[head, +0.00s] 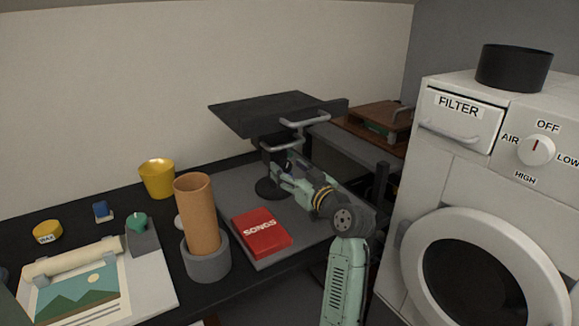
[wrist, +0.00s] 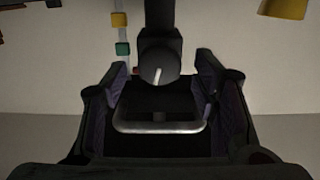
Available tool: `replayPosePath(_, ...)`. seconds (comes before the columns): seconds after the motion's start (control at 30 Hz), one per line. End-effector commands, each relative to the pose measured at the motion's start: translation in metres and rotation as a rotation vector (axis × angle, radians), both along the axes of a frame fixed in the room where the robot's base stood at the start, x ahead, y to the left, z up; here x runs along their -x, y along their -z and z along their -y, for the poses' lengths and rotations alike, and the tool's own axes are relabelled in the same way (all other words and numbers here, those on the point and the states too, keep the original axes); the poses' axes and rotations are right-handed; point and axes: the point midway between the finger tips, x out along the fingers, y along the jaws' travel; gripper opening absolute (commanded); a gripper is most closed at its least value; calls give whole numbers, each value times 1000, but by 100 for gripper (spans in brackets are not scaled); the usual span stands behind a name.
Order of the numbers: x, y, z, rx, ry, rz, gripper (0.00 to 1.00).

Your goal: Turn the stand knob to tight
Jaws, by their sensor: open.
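The stand (head: 262,113) has a wide black top on a post with a round dark base, and stands on a grey mat at the back of the desk. In the wrist view its dark round knob (wrist: 158,60) is on the post, with a short white pointer line that is near upright and slightly tilted. No tight or loose label is readable. My gripper (head: 280,172) is beside the post below the top. In the wrist view my gripper (wrist: 162,82) is open, its fingers either side of the knob; I cannot tell if they touch it.
A grey U-shaped bar (wrist: 160,127) spans between the fingers in the wrist view. A red SONGS book (head: 262,233), a cork-coloured cylinder (head: 197,210) in a grey holder and a yellow cup (head: 157,179) stand left. A white washer-like machine (head: 440,180) stands close on the right.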

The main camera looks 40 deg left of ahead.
Motion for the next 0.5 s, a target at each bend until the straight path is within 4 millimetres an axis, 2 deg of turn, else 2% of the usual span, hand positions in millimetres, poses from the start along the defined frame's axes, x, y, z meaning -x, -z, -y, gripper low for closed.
replayPosePath(0.33, -2, 0, -3, 1, 1, 0, 53)
replayPosePath(0.5, -2, 0, -3, 1, 1, 0, 42)
